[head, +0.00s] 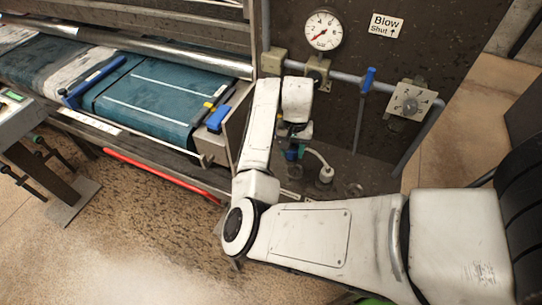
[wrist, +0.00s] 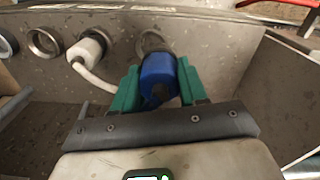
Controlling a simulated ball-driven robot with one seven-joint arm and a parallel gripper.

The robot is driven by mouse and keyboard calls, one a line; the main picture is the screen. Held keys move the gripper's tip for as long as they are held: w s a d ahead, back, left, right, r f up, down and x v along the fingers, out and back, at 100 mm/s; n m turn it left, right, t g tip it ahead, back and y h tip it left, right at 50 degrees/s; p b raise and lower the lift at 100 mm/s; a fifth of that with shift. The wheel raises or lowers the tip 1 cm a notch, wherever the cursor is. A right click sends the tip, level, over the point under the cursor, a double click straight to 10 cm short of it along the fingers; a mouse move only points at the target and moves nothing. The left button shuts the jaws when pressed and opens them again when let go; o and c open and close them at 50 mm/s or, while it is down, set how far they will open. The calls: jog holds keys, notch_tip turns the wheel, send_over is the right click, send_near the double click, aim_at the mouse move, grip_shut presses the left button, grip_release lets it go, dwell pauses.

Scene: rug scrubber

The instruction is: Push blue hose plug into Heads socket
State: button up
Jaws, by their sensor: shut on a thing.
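The blue hose plug (wrist: 158,68) is between the green fingers of my gripper (wrist: 157,82) in the wrist view. My gripper is shut on it. The plug's far end points at a round metal socket (wrist: 151,39) in the grey panel and covers part of its ring. I cannot tell whether the tip is inside the socket or just in front of it. No readable label names this socket as Heads. In the head view my gripper (head: 292,152) is low by the dark panel, and the plug is mostly hidden there.
A white plug (wrist: 86,49) with a pale hose sits at the socket to the left. Two empty-looking sockets (wrist: 43,42) are farther left. A gauge (head: 321,30), a blue-handled valve (head: 367,79) and pipes are above. The rug machine's roller bed (head: 150,92) stands left.

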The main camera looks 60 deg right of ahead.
jog(key=shift+s+d+m, duration=0.4)
jog(key=shift+s+d, duration=0.25)
jog(key=shift+d, duration=0.1)
jog(key=shift+f+b, duration=2)
jog(key=shift+f, duration=0.55)
jog(key=shift+f, duration=0.35)
jog(key=shift+f+b, duration=0.6)
jog(key=shift+f, duration=0.05)
jog(key=o, duration=1.2)
jog(key=shift+o, duration=0.2)
notch_tip(320, 180, up, 11)
jog(key=shift+f+b, duration=0.1)
jog(key=shift+b, duration=0.35)
